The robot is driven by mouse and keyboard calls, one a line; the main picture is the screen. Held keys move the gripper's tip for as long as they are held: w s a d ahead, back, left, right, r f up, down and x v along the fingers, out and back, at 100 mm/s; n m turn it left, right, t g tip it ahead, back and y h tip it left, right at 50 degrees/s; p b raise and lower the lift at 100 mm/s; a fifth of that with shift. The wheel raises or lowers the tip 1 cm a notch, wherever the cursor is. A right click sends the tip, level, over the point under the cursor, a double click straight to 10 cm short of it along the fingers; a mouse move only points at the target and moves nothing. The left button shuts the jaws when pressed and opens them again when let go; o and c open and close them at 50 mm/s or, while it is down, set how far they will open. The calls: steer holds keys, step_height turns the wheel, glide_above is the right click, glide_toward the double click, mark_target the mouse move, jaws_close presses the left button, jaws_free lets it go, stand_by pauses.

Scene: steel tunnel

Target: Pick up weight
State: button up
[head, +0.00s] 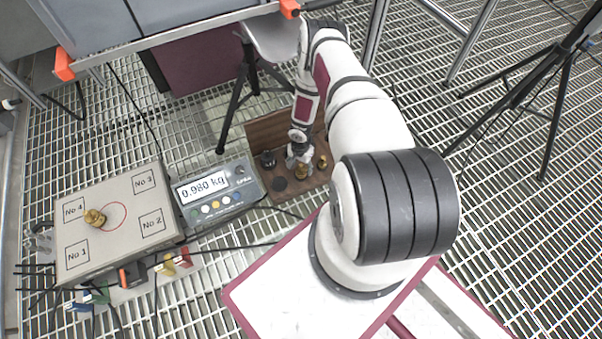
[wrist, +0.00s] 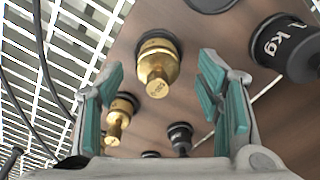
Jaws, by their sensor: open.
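My gripper (wrist: 165,98) is open, with teal pads on both fingers. In the wrist view a large brass weight (wrist: 158,62) appears between the fingers, apart from both pads. A smaller brass weight (wrist: 121,112) shows beside the left finger. A large black weight marked "kg" (wrist: 287,47) is at the right, and a small black weight (wrist: 180,138) is lower down. In the head view my gripper (head: 298,158) is low over the wooden board (head: 268,128), close to a brass weight (head: 300,172). Another brass weight (head: 322,162) is to its right. The fingertips are partly hidden.
A platform scale (head: 115,250) with numbered corners carries a brass weight (head: 94,217) left of its red circle. Its display (head: 203,186) reads 0.980 kg. Tripod legs (head: 232,110) stand behind the board, and dark cables cross the grating floor.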

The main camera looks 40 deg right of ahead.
mark_target(301, 168)
step_height(301, 168, down, 4)
steer(key=shift+s+r+b, duration=0.1)
steer(key=shift+r+b, duration=0.1)
steer(key=shift+b, duration=0.55)
jaws_close()
steer(key=shift+r, duration=0.15)
